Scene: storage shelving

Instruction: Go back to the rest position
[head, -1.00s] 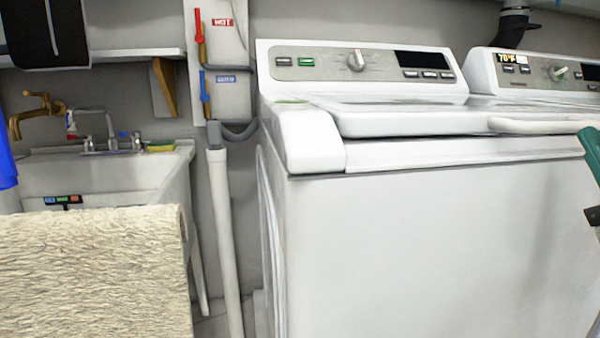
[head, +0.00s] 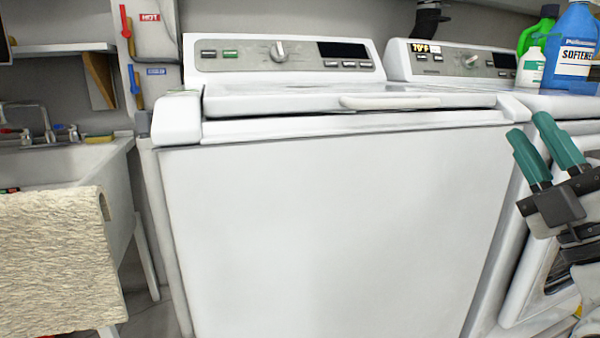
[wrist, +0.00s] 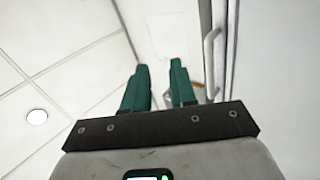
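My gripper (head: 530,126) shows at the right of the head view, with two teal fingers pointing up and a little left. The fingers point up towards the ceiling and a white wall.
A white washer (head: 330,220) with its lid down fills the middle. A second machine (head: 440,60) stands right of it, with a blue softener bottle (head: 570,50) near it. A sink (head: 90,160) and beige rug (head: 55,260) are at left.

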